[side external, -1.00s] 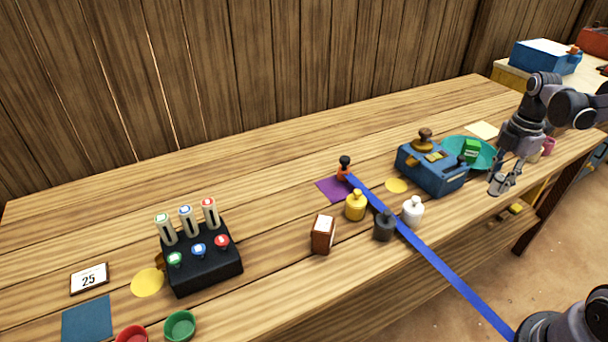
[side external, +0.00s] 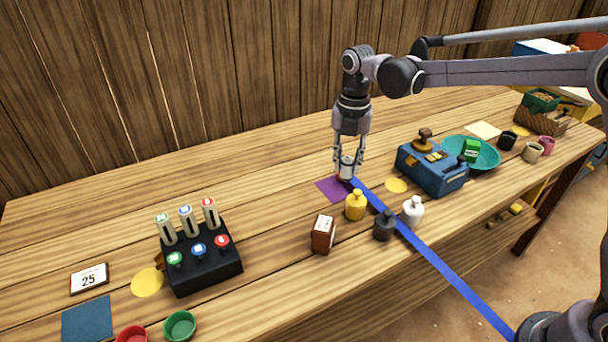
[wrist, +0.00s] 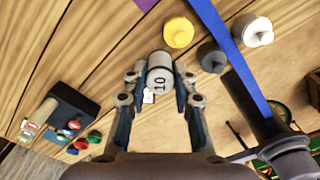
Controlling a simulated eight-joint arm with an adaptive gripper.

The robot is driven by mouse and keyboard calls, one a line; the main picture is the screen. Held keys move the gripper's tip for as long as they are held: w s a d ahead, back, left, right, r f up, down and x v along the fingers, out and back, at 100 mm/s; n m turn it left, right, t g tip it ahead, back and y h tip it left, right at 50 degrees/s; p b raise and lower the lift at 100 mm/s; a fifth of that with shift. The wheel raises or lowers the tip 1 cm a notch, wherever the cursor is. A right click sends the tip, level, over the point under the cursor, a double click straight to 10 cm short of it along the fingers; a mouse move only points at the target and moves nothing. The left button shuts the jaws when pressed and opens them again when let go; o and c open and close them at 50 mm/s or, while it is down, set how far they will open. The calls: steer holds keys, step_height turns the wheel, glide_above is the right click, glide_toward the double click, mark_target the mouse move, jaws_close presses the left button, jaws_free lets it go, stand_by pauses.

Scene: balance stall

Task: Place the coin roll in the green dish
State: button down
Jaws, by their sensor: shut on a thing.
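My gripper (side external: 348,160) is above the purple square on the workbench. It is shut on a pale grey coin roll (side external: 346,171), held above the bench. In the wrist view, the coin roll (wrist: 160,80) sits between the two fingers of my gripper (wrist: 160,88) and shows the number 10. A small green dish (side external: 180,326) is at the front left of the bench, beside a red dish. It is well to the left of my gripper. A wide teal dish (side external: 488,163) with a green block in it is to the right, partly behind a blue device.
A black rack (side external: 208,270) with several upright tubes stands between my gripper and the green dish. A brown box (side external: 322,235) and yellow (side external: 355,206), black (side external: 384,227) and white bottles (side external: 412,212) stand near the front. A blue strap (side external: 450,270) crosses the bench.

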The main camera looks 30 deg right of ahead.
steer(key=a+n, duration=0.4)
steer(key=a, duration=1.3)
steer(key=n, duration=0.5)
glide_above(183, 330)
step_height(183, 330, down, 8)
steer(key=shift+s+a+f, duration=0.1)
steer(key=shift+f, duration=2)
steer(key=c, duration=1.1)
jaws_free()
steer(key=shift+f, duration=0.15)
steer(key=shift+o, duration=0.2)
